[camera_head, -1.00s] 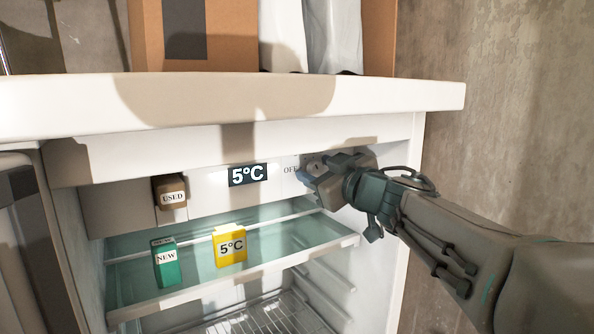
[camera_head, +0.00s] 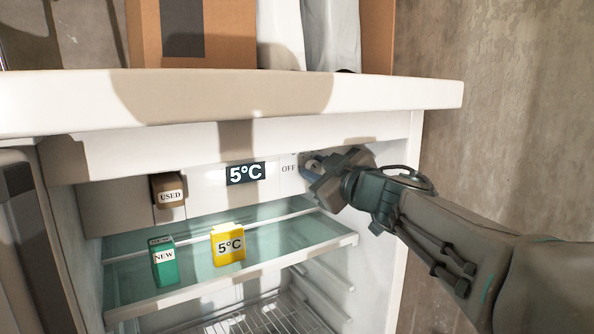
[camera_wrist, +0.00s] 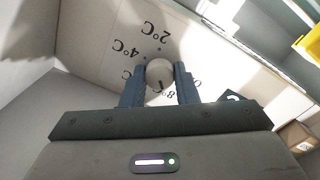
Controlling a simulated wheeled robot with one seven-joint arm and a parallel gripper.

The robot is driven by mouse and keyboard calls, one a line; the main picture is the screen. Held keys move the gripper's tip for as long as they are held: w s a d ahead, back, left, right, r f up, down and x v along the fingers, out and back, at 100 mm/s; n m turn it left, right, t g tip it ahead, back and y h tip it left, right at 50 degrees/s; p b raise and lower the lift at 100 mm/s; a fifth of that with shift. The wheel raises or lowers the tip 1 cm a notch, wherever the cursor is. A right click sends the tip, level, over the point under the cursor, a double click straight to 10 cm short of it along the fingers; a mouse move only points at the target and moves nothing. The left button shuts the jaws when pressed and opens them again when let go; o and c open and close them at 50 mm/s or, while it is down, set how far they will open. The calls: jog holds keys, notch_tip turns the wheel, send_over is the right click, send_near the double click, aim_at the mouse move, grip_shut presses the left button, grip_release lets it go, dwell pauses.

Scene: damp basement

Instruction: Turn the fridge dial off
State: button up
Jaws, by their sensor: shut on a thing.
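The fridge dial (camera_wrist: 159,73) is a small round pale knob on the white control panel. In the wrist view it sits between my two blue fingers, with 2°C, 4°C and 8°C marks around it. My gripper (camera_head: 314,170) is shut on the dial, coming from the right in the head view. It hides most of the dial there; the OFF mark (camera_head: 288,169) shows just to its left. A dark mark shows on the dial's lower part in the wrist view. The display (camera_head: 245,173) on the panel reads 5°C.
A brown USED box (camera_head: 169,191) is at the panel's left. The white top (camera_head: 380,97) overhangs the panel.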

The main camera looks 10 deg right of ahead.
jog(key=n+b, duration=0.1)
jog(key=n, duration=0.3)
jog(key=shift+f, duration=0.15)
jog(key=shift+n+b, duration=1.05)
jog(key=shift+n, duration=1.85)
jog(key=o, duration=1)
jog(key=shift+s, duration=0.1)
jog(key=b+v, duration=0.1)
jog(key=v, duration=1.2)
jog(key=shift+s+d+f, duration=0.1)
jog(key=shift+s+d, duration=0.1)
jog(key=shift+s, duration=0.1)
jog(key=shift+w, duration=0.1)
